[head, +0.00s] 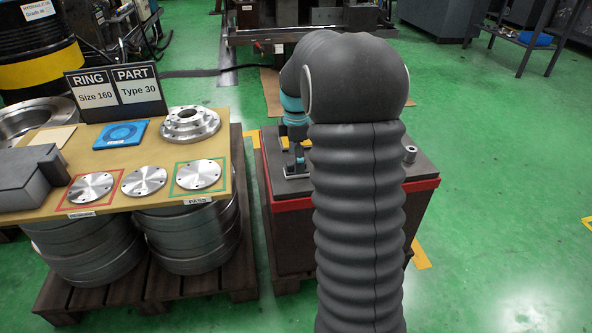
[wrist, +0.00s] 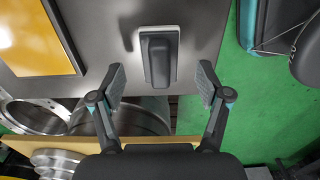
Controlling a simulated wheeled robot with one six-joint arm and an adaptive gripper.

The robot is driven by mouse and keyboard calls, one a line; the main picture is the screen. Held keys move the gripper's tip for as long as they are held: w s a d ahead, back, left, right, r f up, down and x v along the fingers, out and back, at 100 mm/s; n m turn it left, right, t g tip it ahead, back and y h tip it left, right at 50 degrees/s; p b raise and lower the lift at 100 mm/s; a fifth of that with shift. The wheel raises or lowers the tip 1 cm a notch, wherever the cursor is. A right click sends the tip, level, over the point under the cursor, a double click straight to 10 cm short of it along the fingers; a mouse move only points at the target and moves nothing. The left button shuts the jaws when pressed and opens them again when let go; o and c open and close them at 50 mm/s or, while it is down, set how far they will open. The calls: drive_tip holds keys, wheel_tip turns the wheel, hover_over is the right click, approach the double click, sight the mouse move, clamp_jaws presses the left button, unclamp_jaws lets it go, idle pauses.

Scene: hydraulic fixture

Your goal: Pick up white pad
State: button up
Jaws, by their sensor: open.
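The white pad shows in the wrist view as a pale rectangular base with a dark grey raised grip (wrist: 159,58) on top. It lies on the dark top of the red-edged stand (head: 291,204). My gripper (wrist: 161,82) is open, with one finger on each side of the pad's near end and visible gaps between. I cannot tell the height between fingertips and pad. In the head view my gripper (head: 298,165) is over the stand's left part, partly hidden by my arm. A pale patch under it may be the pad.
Left of the stand, a wooden table (head: 130,160) holds several metal discs, a blue ring plate (head: 120,134) and a RING/PART sign (head: 114,88). A small metal cylinder (head: 410,154) stands on the stand's right side. A yellow panel (wrist: 32,38) lies left of the pad.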

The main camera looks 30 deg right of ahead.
drive_tip(key=shift+f, duration=1.15)
drive_tip(key=c, duration=1.2)
drive_tip(key=shift+c, duration=0.2)
drive_tip(key=shift+r, duration=0.15)
drive_tip(key=shift+r, duration=0.25)
wheel_tip(320, 180, up, 3)
drive_tip(key=shift+r, duration=0.2)
drive_tip(key=s+d+r, duration=0.5)
drive_tip(key=s+r, duration=0.1)
drive_tip(key=s, duration=0.4)
drive_tip(key=shift+s+d+r, duration=0.15)
drive_tip(key=shift+d+r, duration=0.1)
drive_tip(key=shift+r, duration=0.15)
